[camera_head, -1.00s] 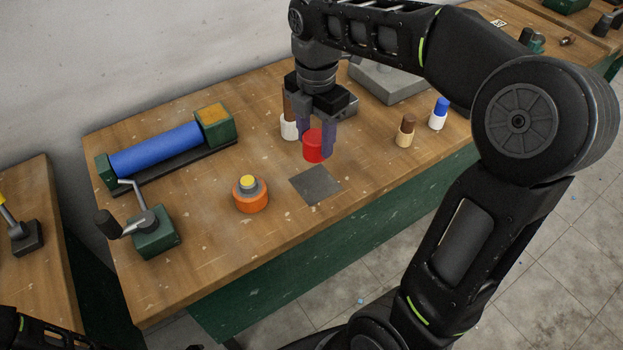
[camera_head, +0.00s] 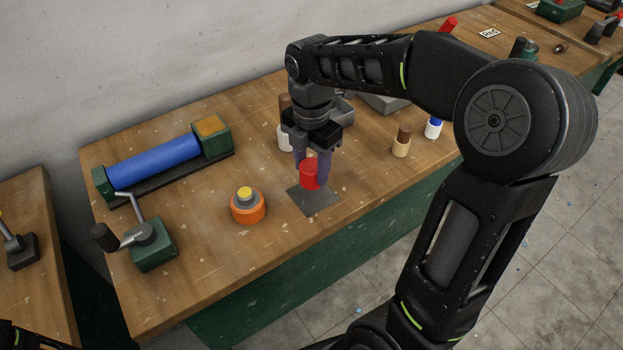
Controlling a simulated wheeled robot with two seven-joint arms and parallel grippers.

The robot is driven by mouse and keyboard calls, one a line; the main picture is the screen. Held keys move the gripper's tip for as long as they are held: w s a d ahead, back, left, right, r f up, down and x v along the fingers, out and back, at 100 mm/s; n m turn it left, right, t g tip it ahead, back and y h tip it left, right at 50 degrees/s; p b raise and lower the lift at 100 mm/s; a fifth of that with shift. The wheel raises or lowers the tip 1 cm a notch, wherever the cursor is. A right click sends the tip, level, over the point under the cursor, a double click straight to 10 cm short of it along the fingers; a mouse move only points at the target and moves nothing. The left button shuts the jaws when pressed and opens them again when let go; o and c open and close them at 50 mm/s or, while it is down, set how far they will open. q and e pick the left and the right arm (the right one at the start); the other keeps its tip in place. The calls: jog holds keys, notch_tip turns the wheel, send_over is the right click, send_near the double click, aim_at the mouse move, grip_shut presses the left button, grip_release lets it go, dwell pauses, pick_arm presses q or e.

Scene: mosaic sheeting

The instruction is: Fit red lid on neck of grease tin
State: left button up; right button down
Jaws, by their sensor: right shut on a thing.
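The red lid (camera_head: 309,174) is a red cylinder between the fingers of my right gripper (camera_head: 312,168), which is shut on it and points down. The lid shows over the back part of a dark grey square (camera_head: 316,203) on the bench; whether it touches the square I cannot tell. The grease tin appears to be the squat orange tin (camera_head: 248,212) with a grey neck and a yellow top, upright on the bench to the left of the lid and apart from it. My left gripper is out of view; only a bit of dark arm shows at the bottom left.
On the wooden bench (camera_head: 200,280), a blue roller (camera_head: 153,156) and a green crank block (camera_head: 152,245) stand left. A white, brown-topped container (camera_head: 284,138) is behind my gripper. Brown-topped (camera_head: 401,147) and blue-topped (camera_head: 433,130) containers stand right. Bench around the orange tin is clear.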

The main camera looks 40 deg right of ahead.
notch_tip(320, 180, down, 4)
jog(key=shift+r+p, duration=0.1)
jog(key=shift+p, duration=0.35)
jog(key=shift+f, duration=0.35)
jog(key=shift+f, duration=0.2)
jog(key=c, duration=0.7)
grip_release()
jog(key=shift+f+b, duration=0.1)
jog(key=shift+b, duration=0.25)
jog(key=shift+w+r+b, duration=0.1)
jog(key=shift+r+b, duration=0.4)
jog(key=shift+r, duration=3.5)
